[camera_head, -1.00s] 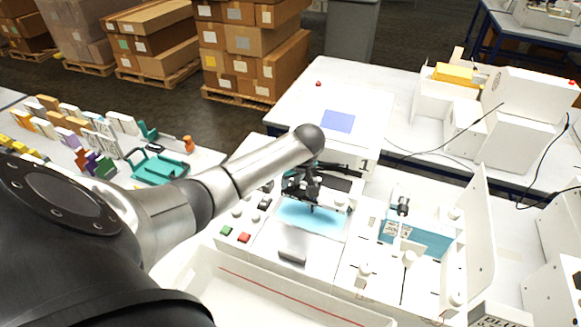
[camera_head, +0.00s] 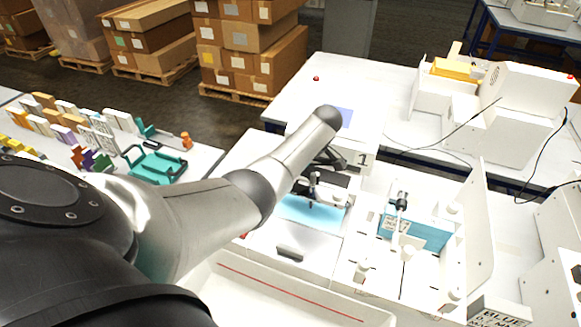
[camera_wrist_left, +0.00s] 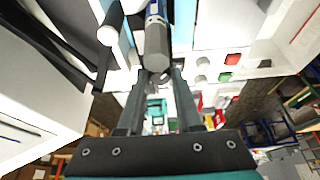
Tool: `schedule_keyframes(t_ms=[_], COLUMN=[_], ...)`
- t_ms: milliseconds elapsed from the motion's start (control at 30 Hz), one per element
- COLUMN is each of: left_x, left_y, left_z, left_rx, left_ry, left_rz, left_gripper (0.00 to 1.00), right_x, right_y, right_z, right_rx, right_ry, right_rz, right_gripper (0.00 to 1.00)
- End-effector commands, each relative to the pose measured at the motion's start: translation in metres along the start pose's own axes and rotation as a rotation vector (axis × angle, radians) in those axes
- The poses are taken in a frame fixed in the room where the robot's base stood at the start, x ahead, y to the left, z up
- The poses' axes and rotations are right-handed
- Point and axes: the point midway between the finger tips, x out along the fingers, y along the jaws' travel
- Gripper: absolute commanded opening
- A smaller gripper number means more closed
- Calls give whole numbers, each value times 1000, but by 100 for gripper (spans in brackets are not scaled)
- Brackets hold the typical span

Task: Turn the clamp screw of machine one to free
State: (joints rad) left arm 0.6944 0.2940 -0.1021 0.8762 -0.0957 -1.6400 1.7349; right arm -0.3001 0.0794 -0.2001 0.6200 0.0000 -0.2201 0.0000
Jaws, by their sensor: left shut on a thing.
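Machine one (camera_head: 364,160) is a white plotter marked 1, with a light blue sheet (camera_head: 312,214) on its bed. My left arm reaches over it from the left. My left gripper (camera_head: 322,162) is at the pen carriage (camera_head: 312,186), mostly hidden by my arm in the head view. In the left wrist view my left gripper (camera_wrist_left: 158,78) has its two fingers closed at a small grey part beside a grey, blue-topped pen body (camera_wrist_left: 157,45). That part appears to be the clamp screw, but its setting cannot be read. My right gripper is not in view.
A second white plotter (camera_head: 452,240) with an upright side panel stands close on the right. A white tray (camera_head: 300,300) lies in front. Green and red buttons (camera_wrist_left: 232,59) show near the gripper. A teal rack (camera_head: 155,166) is on the left table.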

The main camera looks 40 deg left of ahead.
Motion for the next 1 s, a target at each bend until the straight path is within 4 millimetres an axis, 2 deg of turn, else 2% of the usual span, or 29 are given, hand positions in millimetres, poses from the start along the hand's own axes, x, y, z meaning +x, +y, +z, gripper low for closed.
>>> schedule_keyframes(t_ms=[567, 600, 833, 1000], left_x=[0, 0, 0, 0], left_y=[0, 0, 0, 0], left_z=[-2, -2, -1, -1], left_rx=[-34, -34, -32, -31], left_ry=[4, 4, 2, 1], left_rz=[-14, -14, -13, -13], left_gripper=[0, 36, 62, 64], right_x=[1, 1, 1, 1], right_y=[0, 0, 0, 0], right_z=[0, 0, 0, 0], right_rx=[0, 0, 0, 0], right_ry=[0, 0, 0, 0], right_rz=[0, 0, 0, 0], right_gripper=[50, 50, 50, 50])
